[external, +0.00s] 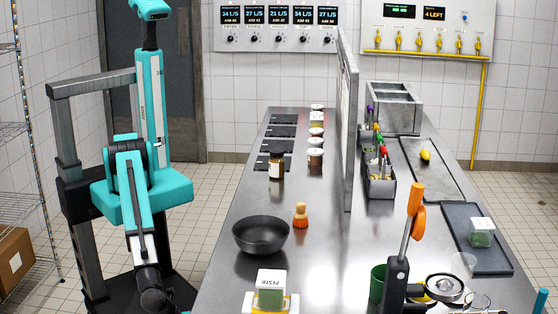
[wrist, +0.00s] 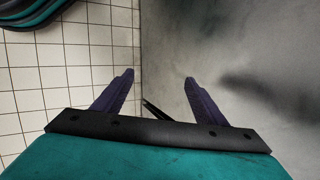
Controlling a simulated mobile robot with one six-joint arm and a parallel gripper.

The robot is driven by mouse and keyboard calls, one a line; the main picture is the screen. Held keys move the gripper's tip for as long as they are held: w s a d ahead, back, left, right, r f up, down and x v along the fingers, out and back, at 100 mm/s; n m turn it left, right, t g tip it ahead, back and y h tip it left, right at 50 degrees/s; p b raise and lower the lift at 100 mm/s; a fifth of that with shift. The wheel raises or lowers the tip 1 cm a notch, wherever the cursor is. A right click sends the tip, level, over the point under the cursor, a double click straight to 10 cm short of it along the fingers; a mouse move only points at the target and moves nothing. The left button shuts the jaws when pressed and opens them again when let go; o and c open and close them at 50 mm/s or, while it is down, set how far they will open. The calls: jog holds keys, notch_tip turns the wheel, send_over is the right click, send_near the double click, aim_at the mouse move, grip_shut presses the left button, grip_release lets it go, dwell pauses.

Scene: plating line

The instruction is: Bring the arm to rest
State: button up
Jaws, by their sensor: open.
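My arm (external: 130,200) hangs folded down in front of its column, to the left of the steel table. Its wrist end reaches the bottom edge of the external view, and the fingertips cannot be made out there. In the wrist view my gripper (wrist: 158,82) has its two dark purple fingers wide apart with nothing between them. Below the fingers are the tiled floor (wrist: 85,65) on the left and a grey surface on the right. A thin dark object shows just behind the fingers.
The steel table (external: 220,270) stands close on the right. A wire shelf (external: 15,130) with a cardboard box (external: 15,260) is at the left.

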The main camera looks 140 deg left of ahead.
jog(key=s+a+f+n+g+h, duration=0.2)
jog(key=s+f+n, duration=0.1)
jog(key=s, duration=0.7)
jog(key=s+a+f+n+g+h, duration=0.2)
jog(key=s+f, duration=0.4)
jog(key=s, duration=0.4)
jog(key=s+a+f+n+g+h, duration=0.2)
jog(key=s+a+f+n, duration=0.1)
jog(key=s, duration=0.7)
jog(key=shift+a+f+n+p, duration=0.2)
jog(key=shift+f+n+p, duration=0.25)
jog(key=shift+f+n, duration=0.4)
